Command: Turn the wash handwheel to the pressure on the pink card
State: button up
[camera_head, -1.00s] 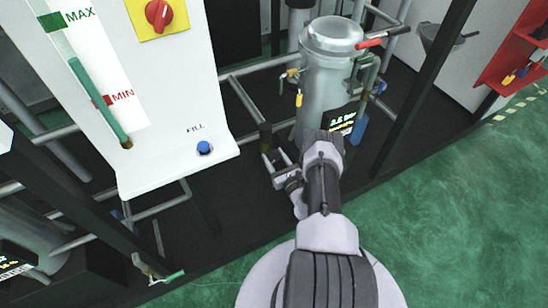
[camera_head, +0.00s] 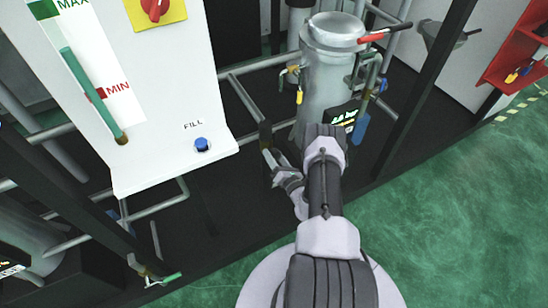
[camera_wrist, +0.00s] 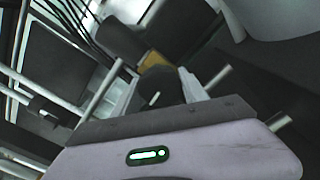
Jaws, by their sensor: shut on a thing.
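My gripper (camera_head: 268,164) is low at the front of the grey filter vessel (camera_head: 326,88), left of its foot and beside a dark upright post. In the wrist view a dark rounded part (camera_wrist: 160,86) with a brass-coloured piece behind it sits just beyond my gripper body. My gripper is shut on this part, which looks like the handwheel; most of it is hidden. A small black display (camera_head: 344,117) with green text is on the vessel, partly behind my wrist. Its number is too blurred to read surely. I see no pink card.
A white panel (camera_head: 150,160) with a level tube, a blue FILL button (camera_head: 202,144) and a red knob stands at the left. Red-handled (camera_head: 370,38) and yellow-handled (camera_head: 299,97) valves are on the vessel. Dark frame posts and pipes surround my gripper. Green floor is clear at right.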

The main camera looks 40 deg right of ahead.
jog(key=m, duration=0.4)
jog(key=shift+f+m, duration=0.1)
jog(key=shift+m, duration=2.1)
jog(key=o, duration=1.4)
jog(key=p+v, duration=0.6)
jog(key=v, duration=1.1)
jog(key=shift+s, duration=0.25)
